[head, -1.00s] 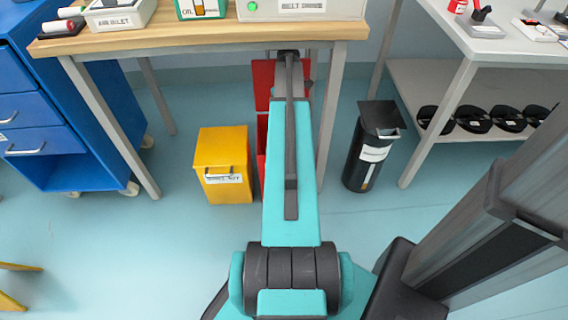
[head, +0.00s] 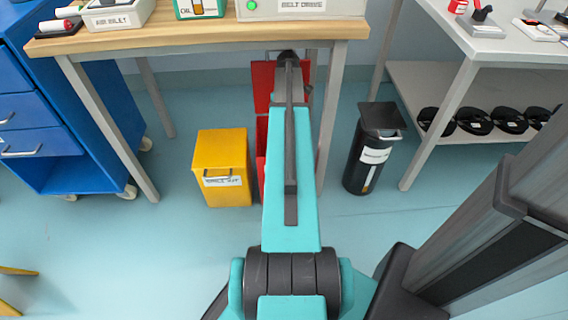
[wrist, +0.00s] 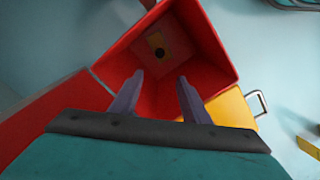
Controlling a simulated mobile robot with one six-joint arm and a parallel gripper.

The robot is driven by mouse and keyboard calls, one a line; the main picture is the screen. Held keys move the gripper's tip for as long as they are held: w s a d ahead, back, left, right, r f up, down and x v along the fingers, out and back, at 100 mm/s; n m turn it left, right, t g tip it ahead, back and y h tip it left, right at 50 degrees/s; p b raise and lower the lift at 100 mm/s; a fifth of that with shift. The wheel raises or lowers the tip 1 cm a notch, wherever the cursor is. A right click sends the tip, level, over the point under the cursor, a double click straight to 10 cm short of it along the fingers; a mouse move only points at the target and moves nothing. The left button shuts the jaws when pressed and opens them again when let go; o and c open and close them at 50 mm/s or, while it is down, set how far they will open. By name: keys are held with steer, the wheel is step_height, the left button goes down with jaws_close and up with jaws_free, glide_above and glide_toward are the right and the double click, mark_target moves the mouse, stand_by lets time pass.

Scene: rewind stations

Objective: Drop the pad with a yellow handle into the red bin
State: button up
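The red bin (head: 262,132) stands under the workbench in the head view, mostly hidden behind my arm, its lid raised. In the wrist view I look down into the open red bin (wrist: 205,65). A small yellow-brown square with a dark round spot (wrist: 155,41) lies at its bottom; it may be the pad with the yellow handle, but it is too small to be sure. My gripper (wrist: 160,78) is over the bin's mouth, its two fingers apart with nothing between them. In the head view the fingers are hidden.
A yellow bin (head: 221,170) stands left of the red one, and a black bin (head: 372,150) stands to the right. The workbench edge (head: 200,38) is above. A blue drawer cabinet (head: 60,130) is at left, and a shelved table (head: 450,90) is at right.

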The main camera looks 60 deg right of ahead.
step_height(320, 180, up, 8)
steer(key=p, duration=0.2)
steer(key=shift+f, duration=0.2)
stand_by(0.3)
stand_by(0.8)
